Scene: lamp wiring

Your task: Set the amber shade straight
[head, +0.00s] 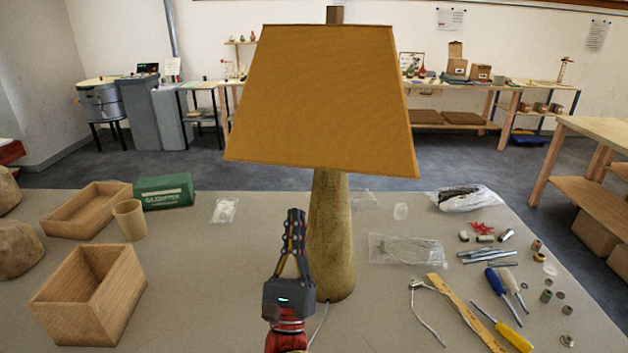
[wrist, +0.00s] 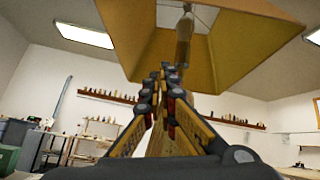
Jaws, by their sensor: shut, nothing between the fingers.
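The amber shade (head: 322,95) sits on top of the lamp and is tilted, its lower edge sloping down toward the right in the head view. The lamp base (head: 331,240) is a tapered, mottled yellowish column standing on the table. My gripper (head: 294,215) is shut and empty, pointing up just in front of the base, below the shade's lower edge.
Wooden boxes (head: 90,295), a wooden cup (head: 130,220) and a green box (head: 164,192) stand at left. Screwdrivers (head: 505,295), a wooden strip (head: 465,312), bagged parts (head: 405,250) and small hardware lie at right. A cord (head: 319,325) runs forward from the base. The table's front left middle is clear.

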